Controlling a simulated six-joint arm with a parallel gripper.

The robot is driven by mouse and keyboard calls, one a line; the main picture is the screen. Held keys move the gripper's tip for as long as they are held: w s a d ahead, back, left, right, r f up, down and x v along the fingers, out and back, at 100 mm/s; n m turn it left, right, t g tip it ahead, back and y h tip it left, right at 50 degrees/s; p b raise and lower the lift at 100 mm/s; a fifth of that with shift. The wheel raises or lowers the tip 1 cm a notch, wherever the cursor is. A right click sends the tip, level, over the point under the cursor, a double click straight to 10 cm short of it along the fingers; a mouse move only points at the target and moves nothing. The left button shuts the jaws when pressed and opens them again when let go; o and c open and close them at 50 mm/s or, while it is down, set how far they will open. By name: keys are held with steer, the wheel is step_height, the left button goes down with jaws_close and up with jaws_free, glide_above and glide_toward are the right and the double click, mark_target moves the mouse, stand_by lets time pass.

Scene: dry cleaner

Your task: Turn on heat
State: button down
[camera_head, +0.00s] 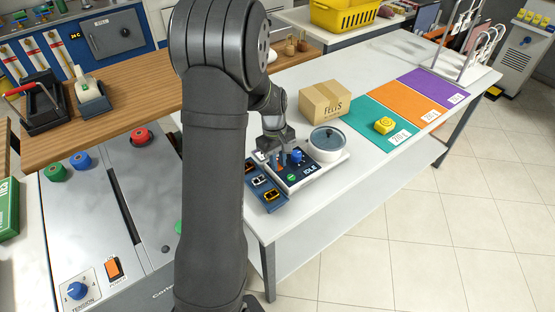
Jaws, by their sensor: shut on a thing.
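A small dark control panel (310,170) sits at the near left end of the white table. It has a blue knob (297,156), a green button (291,177) and a label reading IDLE. My gripper (277,160) is low over the panel's left part, just left of the blue knob. It is shut on a small orange-red part there, mostly hidden by the fingers, so its exact shape is unclear. A round white pot with a dark lid (326,138) stands on the same unit, right of the knob.
A blue tray (262,188) of small items lies left of the panel. Behind stand a cardboard box (325,102) and green, orange and purple mats (408,101) with a yellow object (384,125). A grey machine (80,235) with buttons is at left.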

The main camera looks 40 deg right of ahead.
steer(key=c, duration=1.3)
jaws_free()
steer(key=shift+r, duration=0.1)
steer(key=r, duration=0.5)
steer(key=w+r, duration=0.1)
steer(key=r, duration=0.5)
steer(key=w+r, duration=0.1)
steer(key=r, duration=0.5)
steer(key=shift+w, duration=0.15)
steer(key=f, duration=0.5)
steer(key=s+f, duration=0.1)
steer(key=f, duration=0.5)
steer(key=s+f, duration=0.1)
steer(key=f, duration=0.5)
steer(key=shift+s+f, duration=0.15)
